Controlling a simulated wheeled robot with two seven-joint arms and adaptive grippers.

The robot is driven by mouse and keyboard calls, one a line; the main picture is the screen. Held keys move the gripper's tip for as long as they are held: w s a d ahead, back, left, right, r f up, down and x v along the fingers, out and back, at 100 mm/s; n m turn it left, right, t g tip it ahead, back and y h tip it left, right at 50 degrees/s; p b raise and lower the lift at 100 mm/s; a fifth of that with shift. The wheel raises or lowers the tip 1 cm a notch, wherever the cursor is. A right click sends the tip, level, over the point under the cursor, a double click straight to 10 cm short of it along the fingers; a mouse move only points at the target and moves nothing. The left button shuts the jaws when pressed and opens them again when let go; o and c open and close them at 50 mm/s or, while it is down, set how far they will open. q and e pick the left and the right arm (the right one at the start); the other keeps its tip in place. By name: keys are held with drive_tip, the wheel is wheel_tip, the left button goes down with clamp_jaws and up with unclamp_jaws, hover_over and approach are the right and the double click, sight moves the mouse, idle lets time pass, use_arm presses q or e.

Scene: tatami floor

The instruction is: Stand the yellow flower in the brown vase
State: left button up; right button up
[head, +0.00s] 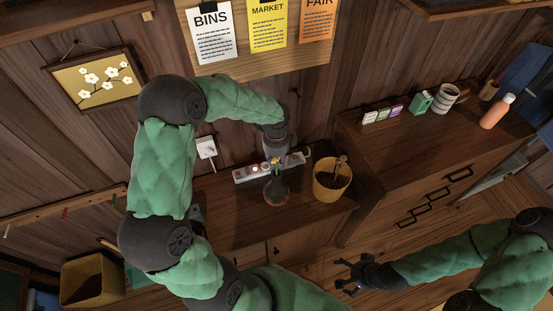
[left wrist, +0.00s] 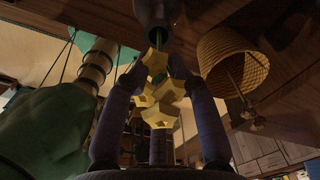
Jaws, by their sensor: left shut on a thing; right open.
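The brown vase (head: 276,191) stands upright on the low wooden cabinet in the head view. The yellow flower (head: 277,161) is just above its mouth. My left gripper (head: 277,155) points down over the vase and is shut on the flower. In the left wrist view the yellow petals (left wrist: 158,88) lie between my fingers, and the green stem runs to the mouth of the vase (left wrist: 157,14). The stem's lower end is hidden, seemingly inside the vase. My right gripper (head: 352,275) is open and empty, low and to the right, away from the vase.
A yellow woven basket (head: 331,186) stands close right of the vase; it also shows in the left wrist view (left wrist: 233,62). A power strip (head: 256,172) lies behind the vase. A higher cabinet (head: 420,150) at right bears a mug and an orange bottle (head: 497,111).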

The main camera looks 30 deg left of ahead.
use_arm(q)
drive_tip(key=shift+f+b, duration=0.95)
drive_tip(key=shift+f, duration=0.5)
drive_tip(key=o, duration=1.3)
drive_tip(key=o, duration=0.5)
drive_tip(key=shift+o, duration=0.2)
drive_tip(key=shift+r, duration=0.1)
wheel_tip(320, 180, up, 12)
drive_tip(key=shift+s+f, duration=0.1)
drive_tip(key=shift+f, duration=0.1)
